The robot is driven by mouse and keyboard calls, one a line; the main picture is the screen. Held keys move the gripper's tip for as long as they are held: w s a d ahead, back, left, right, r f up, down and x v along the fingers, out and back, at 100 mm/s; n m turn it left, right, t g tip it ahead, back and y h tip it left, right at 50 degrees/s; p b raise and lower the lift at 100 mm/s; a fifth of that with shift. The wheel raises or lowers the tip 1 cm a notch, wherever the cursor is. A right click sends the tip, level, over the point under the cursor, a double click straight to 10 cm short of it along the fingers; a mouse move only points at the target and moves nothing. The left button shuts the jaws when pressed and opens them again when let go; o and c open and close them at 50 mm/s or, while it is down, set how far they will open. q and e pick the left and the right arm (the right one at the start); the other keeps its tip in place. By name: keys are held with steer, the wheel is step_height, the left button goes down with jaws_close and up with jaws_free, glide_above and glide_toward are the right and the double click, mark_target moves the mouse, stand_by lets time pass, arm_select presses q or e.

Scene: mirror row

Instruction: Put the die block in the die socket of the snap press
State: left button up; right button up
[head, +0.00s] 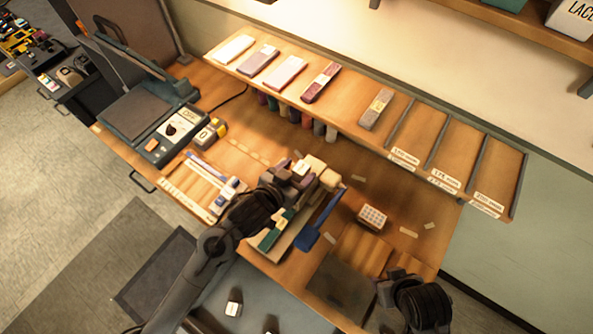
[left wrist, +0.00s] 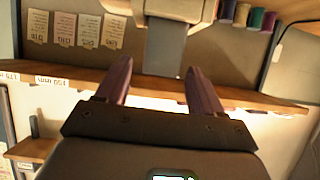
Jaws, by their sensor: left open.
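A cream machine with a blue lever (head: 320,220), which looks like the snap press (head: 329,180), stands at the middle of the bench. My left gripper (head: 290,172) is over its left side and covers part of it. In the left wrist view the purple fingers of this gripper (left wrist: 157,66) are apart, with nothing held. A grey upright part (left wrist: 163,48) under a cream body (left wrist: 180,8) shows beyond them. I cannot make out the die block or the die socket for certain. My right arm is at the bottom right, and its fingers are not clear.
A white gridded block (head: 372,217) sits right of the press. A dark mat (head: 340,288) lies at the front right. A shelf (head: 345,112) with several cloth pieces runs behind the bench. A dark teal machine (head: 150,118) stands at the left. Small labels lie around the block.

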arm_select(q)
steer(key=shift+s+a+r, duration=0.15)
steer(key=shift+s+r, duration=0.05)
steer(key=shift+r, duration=0.05)
steer(key=v, duration=1.1)
steer(key=s+a+f+n+g+y, duration=0.5)
steer(key=s+a+f+g+y, duration=0.2)
steer(key=s+a+f, duration=0.6)
steer(key=s+a, duration=0.3)
steer(key=s, duration=0.1)
